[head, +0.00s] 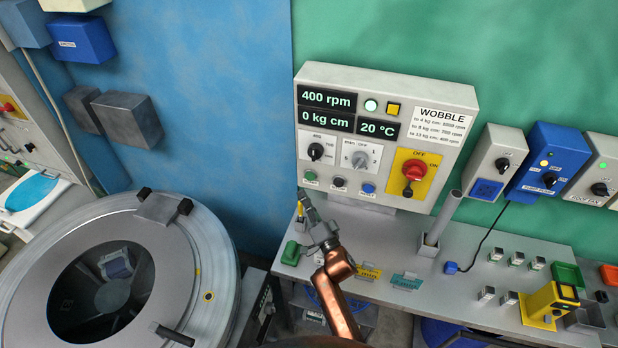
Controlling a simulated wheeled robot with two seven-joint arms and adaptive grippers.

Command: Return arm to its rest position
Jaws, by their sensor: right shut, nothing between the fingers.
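My right arm comes in from the bottom centre, copper-coloured. Its grey gripper (304,198) points up toward the lower left corner of the control panel (390,85). The gripper is shut and empty. It appears over the left end of the grey shelf (385,235); whether it touches anything cannot be told. The panel's displays read 400 rpm, 0 kg cm and 20 °C, with a lit white lamp beside them. A red rotary switch (413,170) sits on a yellow plate. My left gripper is not in view.
A large round drum machine (215,240) with a dark window stands at the left. Switch boxes, one blue (548,160), line the wall at right. A grey post (446,215), small blocks and a yellow device (545,303) stand on the shelf.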

